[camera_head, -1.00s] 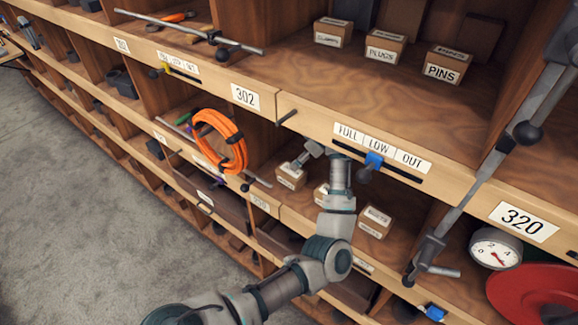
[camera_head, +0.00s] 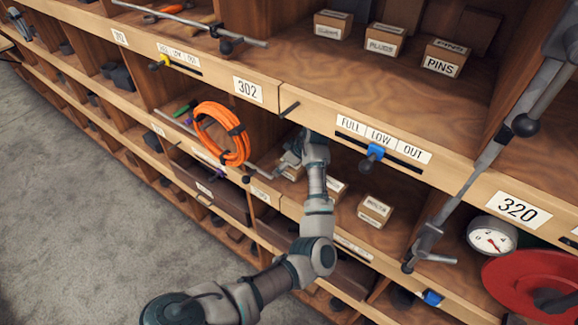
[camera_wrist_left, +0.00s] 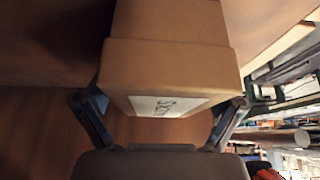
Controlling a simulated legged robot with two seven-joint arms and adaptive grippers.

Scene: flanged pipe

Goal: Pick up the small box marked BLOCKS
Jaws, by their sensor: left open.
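A small cardboard box (camera_wrist_left: 168,75) with a white label fills the upper middle of the left wrist view. The label is turned and only partly readable, its letters seeming to end in CKS. My left gripper (camera_wrist_left: 160,118) is open, with one finger at each lower side of this box. I cannot tell whether the fingers touch it. In the head view my left gripper (camera_head: 288,160) reaches into the lower compartment, over the leftmost small box (camera_head: 292,173), which it mostly hides. My right gripper is not in view.
Another box (camera_head: 337,187) is partly behind my arm, and a labelled box (camera_head: 375,210) stands to its right. An orange cable coil (camera_head: 222,133) hangs just left. The shelf edge with a blue slider (camera_head: 375,152) runs above; a grey rod (camera_head: 470,175) slants at the right.

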